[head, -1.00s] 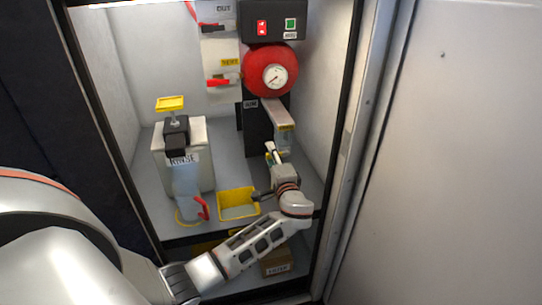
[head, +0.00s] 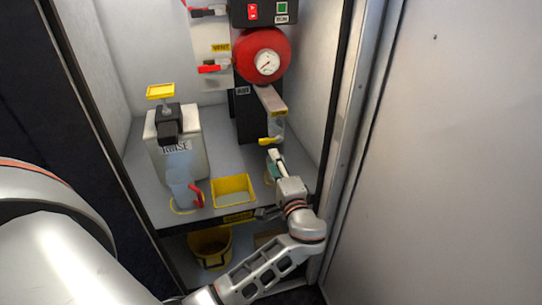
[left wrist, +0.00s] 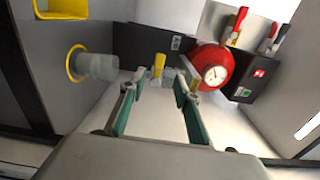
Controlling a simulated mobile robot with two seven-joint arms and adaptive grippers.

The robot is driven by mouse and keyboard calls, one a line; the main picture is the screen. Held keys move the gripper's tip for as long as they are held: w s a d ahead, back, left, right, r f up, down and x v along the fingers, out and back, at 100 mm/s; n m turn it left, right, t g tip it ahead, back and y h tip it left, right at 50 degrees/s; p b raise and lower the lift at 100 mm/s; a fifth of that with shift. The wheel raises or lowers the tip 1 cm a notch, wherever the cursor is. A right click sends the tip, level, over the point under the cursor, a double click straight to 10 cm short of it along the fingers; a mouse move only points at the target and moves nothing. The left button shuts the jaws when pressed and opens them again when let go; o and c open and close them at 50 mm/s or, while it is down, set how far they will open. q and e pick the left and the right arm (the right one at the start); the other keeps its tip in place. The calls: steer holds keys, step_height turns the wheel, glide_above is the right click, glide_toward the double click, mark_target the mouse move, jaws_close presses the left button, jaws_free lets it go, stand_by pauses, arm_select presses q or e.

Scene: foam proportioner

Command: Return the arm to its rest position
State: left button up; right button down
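My left gripper (head: 273,158) is in the cabinet, in front of and below the outlet block with the yellow lever (head: 268,141). In the left wrist view its two green-lined fingers (left wrist: 157,92) stand wide apart with nothing held between them. The yellow lever shows beyond the fingertips there (left wrist: 158,66), apart from them as far as I can tell. My left arm (head: 268,275) reaches in across the front of the cabinet, elbow low and bent. My right gripper is not in view.
The shelf holds a white RINSE tank (head: 190,135), a clear jug with a red handle (head: 184,190) and a yellow tray (head: 233,190). A clear cup (left wrist: 97,66) stands on a yellow ring. A yellow bucket (head: 210,247) is below. The cabinet's right frame (head: 352,130) is close to my wrist.

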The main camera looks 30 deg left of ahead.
arm_select(q)
steer(key=shift+s+d, duration=0.2)
stand_by(0.4)
